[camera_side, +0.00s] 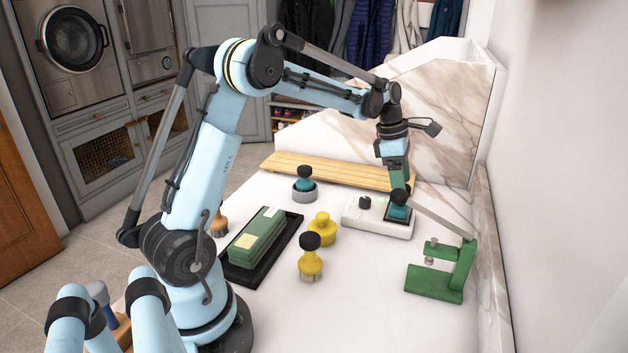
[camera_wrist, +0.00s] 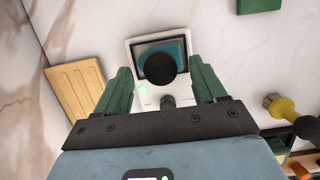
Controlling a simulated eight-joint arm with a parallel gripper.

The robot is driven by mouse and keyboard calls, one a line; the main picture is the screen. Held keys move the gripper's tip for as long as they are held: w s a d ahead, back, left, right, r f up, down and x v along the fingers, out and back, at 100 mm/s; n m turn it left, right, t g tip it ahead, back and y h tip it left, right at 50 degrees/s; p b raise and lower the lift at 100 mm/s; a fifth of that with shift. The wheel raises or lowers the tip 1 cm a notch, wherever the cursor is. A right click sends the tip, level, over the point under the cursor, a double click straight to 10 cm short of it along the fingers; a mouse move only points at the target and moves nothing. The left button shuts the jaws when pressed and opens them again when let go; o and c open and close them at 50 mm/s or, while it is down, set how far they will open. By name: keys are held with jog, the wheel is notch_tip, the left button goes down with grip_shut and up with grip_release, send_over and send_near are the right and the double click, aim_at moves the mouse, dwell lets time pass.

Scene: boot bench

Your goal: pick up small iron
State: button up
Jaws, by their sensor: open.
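The small iron, a teal body with a round black knob, sits on the dark plate of a white unit (camera_side: 375,220); I take it to be the teal piece (camera_side: 398,212) under my gripper. In the wrist view the iron (camera_wrist: 178,48) shows from above, its black knob covering much of it. My gripper (camera_side: 398,190) points down over it, hiding part of its top in the side view. In the wrist view my green fingers (camera_wrist: 161,68) are open, one on each side of the knob, with gaps visible. Whether they are level with the knob I cannot tell.
A green clamp-like stand (camera_side: 440,275) with a grey bar is close on the right. Another black-knobbed teal piece (camera_side: 304,185) stands on a grey base. Yellow brushes (camera_side: 311,262), a black tray (camera_side: 235,270) with green blocks and a slatted wooden board (camera_side: 330,172) lie around.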

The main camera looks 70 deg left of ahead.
jog(key=shift+x, duration=1.35)
jog(key=shift+c, duration=0.4)
grip_shut()
jog(key=shift+r, duration=0.15)
